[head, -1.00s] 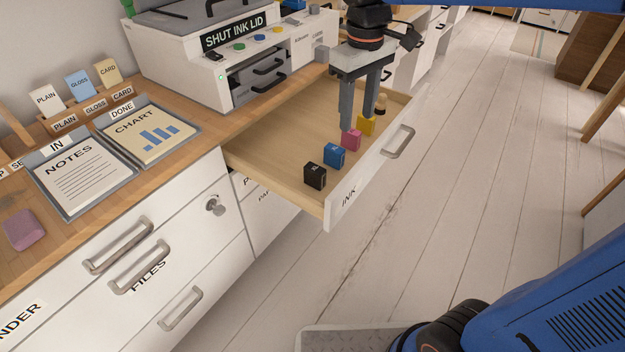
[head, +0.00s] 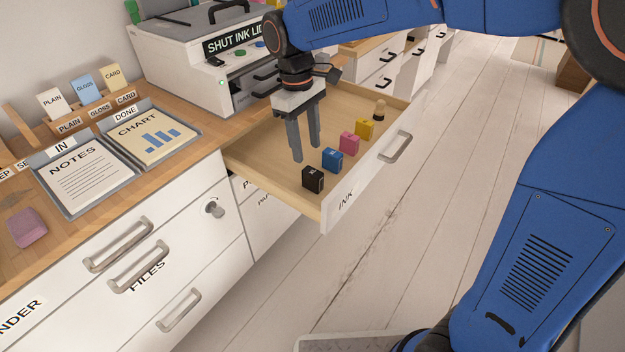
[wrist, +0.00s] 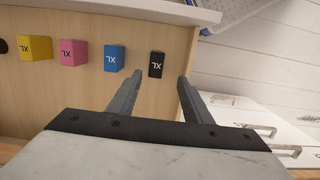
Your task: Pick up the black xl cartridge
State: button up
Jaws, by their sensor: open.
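The black XL cartridge (head: 313,180) stands in the open ink drawer, at the near end of a row of cartridges. In the wrist view the black cartridge (wrist: 156,64) lies ahead of the fingertips, roughly between their lines, with its XL mark showing. My gripper (head: 306,155) is open and empty, pointing down over the drawer. Its fingers are just behind and above the black cartridge and do not appear to touch it. In the wrist view my gripper (wrist: 152,88) shows both fingers apart with bare drawer floor between them.
A blue cartridge (head: 332,160), a pink one (head: 347,143) and a yellow one (head: 364,127) stand in the same row. A small dark-topped item (head: 379,110) is at the far end. The drawer front (head: 365,180) borders the row. The printer (head: 215,75) stands behind.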

send_over(312, 171)
jog(key=f, duration=0.2)
jog(key=a+f, duration=0.1)
jog(key=f, duration=0.1)
jog(key=shift+s+f, duration=0.1)
jog(key=shift+f, duration=0.05)
jog(key=shift+d+f, duration=0.2)
jog(key=shift+f, duration=0.7)
jog(key=shift+d+f, duration=0.15)
jog(key=shift+f, duration=0.7)
jog(key=shift+d+f, duration=0.2)
jog(key=shift+f, duration=0.7)
jog(key=shift+c, duration=0.3)
jog(key=c, duration=1.1)
